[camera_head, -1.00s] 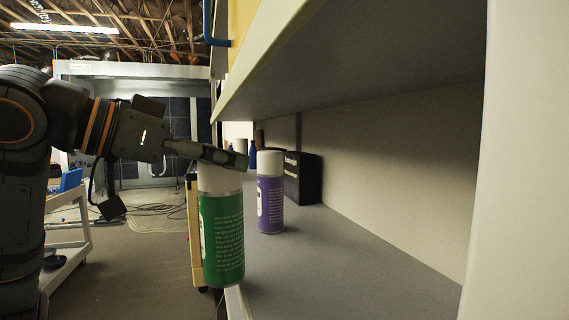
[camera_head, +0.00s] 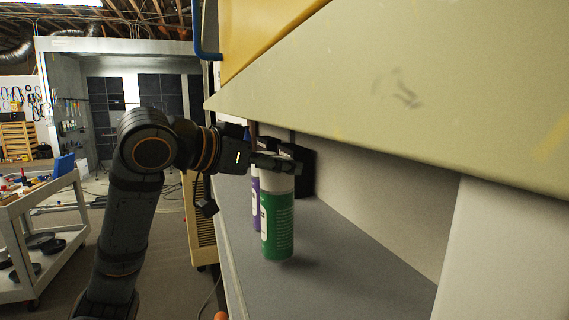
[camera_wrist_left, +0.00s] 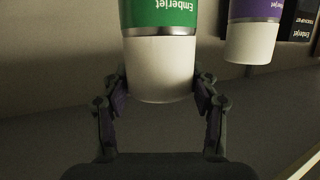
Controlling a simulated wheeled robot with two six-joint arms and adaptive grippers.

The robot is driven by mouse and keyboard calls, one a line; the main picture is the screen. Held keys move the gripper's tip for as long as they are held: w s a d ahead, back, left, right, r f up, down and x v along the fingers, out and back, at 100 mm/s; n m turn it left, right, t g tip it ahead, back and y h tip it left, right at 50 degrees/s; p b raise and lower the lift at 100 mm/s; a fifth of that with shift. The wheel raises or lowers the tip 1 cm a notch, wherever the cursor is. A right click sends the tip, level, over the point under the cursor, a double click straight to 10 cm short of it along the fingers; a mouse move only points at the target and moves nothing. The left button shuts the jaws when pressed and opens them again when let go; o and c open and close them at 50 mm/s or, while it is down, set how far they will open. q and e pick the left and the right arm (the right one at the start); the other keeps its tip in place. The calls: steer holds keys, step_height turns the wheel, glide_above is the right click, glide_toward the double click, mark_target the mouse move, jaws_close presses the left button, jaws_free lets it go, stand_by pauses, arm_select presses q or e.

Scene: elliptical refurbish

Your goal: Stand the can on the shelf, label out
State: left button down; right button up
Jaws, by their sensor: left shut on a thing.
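The green can (camera_head: 278,228) with a white cap is upright over the shelf's grey surface (camera_head: 330,270). I cannot tell whether its base touches the shelf. My left gripper (camera_head: 280,162) is shut on the white cap, its fingers on both sides of it. In the left wrist view the can (camera_wrist_left: 160,12) appears inverted, with "Emberjet" lettering facing the camera. In the head view its white label panel shows at the left edge and small print on the right. My right gripper is not in view.
A purple can (camera_head: 255,205) stands behind the green can, partly hidden; it also shows in the left wrist view (camera_wrist_left: 255,12). A black box (camera_head: 306,172) is farther back. The sloping upper panel (camera_head: 400,90) overhangs the shelf. The shelf's near part is clear.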

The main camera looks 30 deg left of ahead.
arm_select(q)
steer(key=shift+w+d+r+p, duration=0.1)
steer(key=shift+w+d+p, duration=0.2)
steer(key=shift+w, duration=0.25)
steer(key=shift+w+d+p, duration=0.15)
steer(key=shift+w+p, duration=0.1)
steer(key=shift+w, duration=0.25)
steer(key=shift+s+a+f+b, duration=0.1)
steer(key=shift+f+b, duration=0.45)
steer(key=shift+f, duration=0.3)
steer(key=shift+f, duration=0.2)
steer(key=c, duration=0.6)
jaws_free()
steer(key=shift+o, duration=1.2)
steer(key=shift+r, duration=0.15)
